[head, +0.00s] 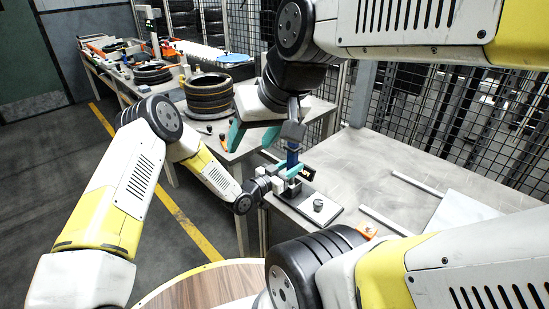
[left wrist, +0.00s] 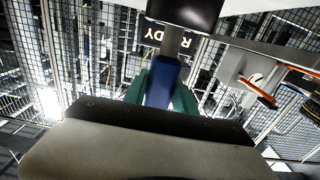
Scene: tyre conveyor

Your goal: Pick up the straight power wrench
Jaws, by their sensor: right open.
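The straight power wrench (head: 292,156) stands upright near the table's left edge, its blue grip below a grey upper part. My left gripper (head: 291,173) has its teal fingers around its lower part. In the left wrist view the blue grip (left wrist: 163,82) lies between both teal fingers (left wrist: 163,92), which appear closed on it. I cannot tell whether the wrench is clear of its dark base plate (head: 325,209). My right gripper (head: 252,137) hangs open and empty, left of the wrench and above the other bench; its arm partly overlaps the view behind the wrench.
The grey table (head: 370,165) is mostly bare to the right, with thin rails and a pale plate (head: 463,212). A small knob (head: 318,204) stands on the base plate. Stacked tyres (head: 208,95) are on the bench behind. Mesh fencing (head: 440,110) closes the back.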

